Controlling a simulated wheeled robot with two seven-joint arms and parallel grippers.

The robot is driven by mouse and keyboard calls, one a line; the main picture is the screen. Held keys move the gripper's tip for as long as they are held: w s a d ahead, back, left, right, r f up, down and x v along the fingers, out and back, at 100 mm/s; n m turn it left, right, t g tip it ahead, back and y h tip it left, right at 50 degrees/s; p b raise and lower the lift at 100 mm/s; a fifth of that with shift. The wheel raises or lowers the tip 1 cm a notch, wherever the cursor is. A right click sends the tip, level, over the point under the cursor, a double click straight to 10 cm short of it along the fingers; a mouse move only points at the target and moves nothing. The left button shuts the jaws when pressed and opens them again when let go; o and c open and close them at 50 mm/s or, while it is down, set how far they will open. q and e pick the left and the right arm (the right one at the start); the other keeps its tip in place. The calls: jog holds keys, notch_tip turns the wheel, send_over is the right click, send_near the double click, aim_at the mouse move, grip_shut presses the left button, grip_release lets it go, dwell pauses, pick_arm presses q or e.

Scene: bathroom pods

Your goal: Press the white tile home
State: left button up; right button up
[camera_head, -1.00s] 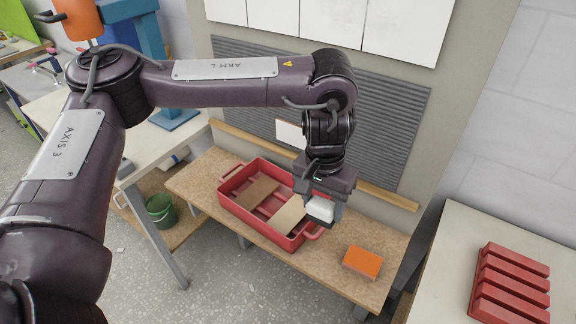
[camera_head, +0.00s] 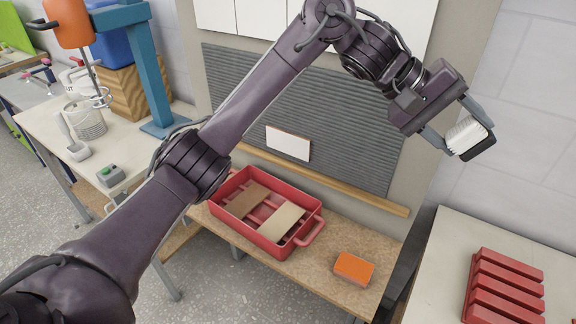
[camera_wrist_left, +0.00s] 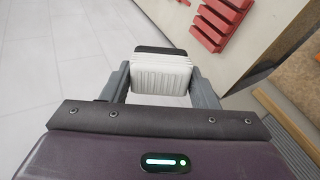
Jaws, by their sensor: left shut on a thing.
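The white tile (camera_head: 288,143) is on the grey ribbed wall panel (camera_head: 345,125), above the wooden ledge. It sits slightly tilted in the picture, and I cannot tell how firmly it is seated. My left gripper (camera_head: 462,134) is at the upper right, well to the right of the tile and apart from the wall panel. It is shut on a white ribbed block with a dark face (camera_head: 467,138). In the left wrist view the ribbed block (camera_wrist_left: 161,76) sits between both fingers. My right gripper is not in view.
A red tray (camera_head: 262,241) with a brown and a beige piece stands on the bench below. An orange sponge (camera_head: 353,268) lies beside it. A wooden ledge (camera_head: 330,184) crosses under the panel. Red bars (camera_head: 505,287) lie on the right table.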

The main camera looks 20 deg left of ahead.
pick_arm(q)
jog(key=w+a+n+t, duration=0.1)
jog(key=a, duration=0.1)
jog(key=w+a+f+n+t, duration=0.1)
jog(key=w+a+t, duration=0.1)
jog(key=a, duration=0.1)
jog(key=w+a+n+t, duration=0.1)
jog(key=w+a+n, duration=0.1)
jog(key=a, duration=0.1)
jog(key=shift+w+f+t+h, duration=0.2)
jog(key=shift+t+h, duration=0.1)
jog(key=shift+t, duration=0.1)
jog(key=shift+c, duration=1.3)
jog(key=w+a+f+n+t, duration=0.1)
jog(key=a, duration=0.2)
jog(key=w+a+f+n+t+y, duration=0.1)
jog(key=a+f+t, duration=0.1)
jog(key=a, duration=0.1)
jog(key=w+a+f+n+t, duration=0.1)
jog(key=a+f+n, duration=0.1)
jog(key=a, duration=0.1)
jog(key=shift+w+a+f+t+y+b, duration=0.15)
jog(key=shift+w+a+t+y+b, duration=0.15)
jog(key=shift+w+a+y, duration=0.1)
jog(key=n+t+y, duration=0.7)
jog(key=y, duration=0.1)
send_near(286, 143)
jog(key=shift+w+d+b, duration=0.1)
jog(key=shift+w+b, duration=1.95)
jog(key=shift+b, duration=0.55)
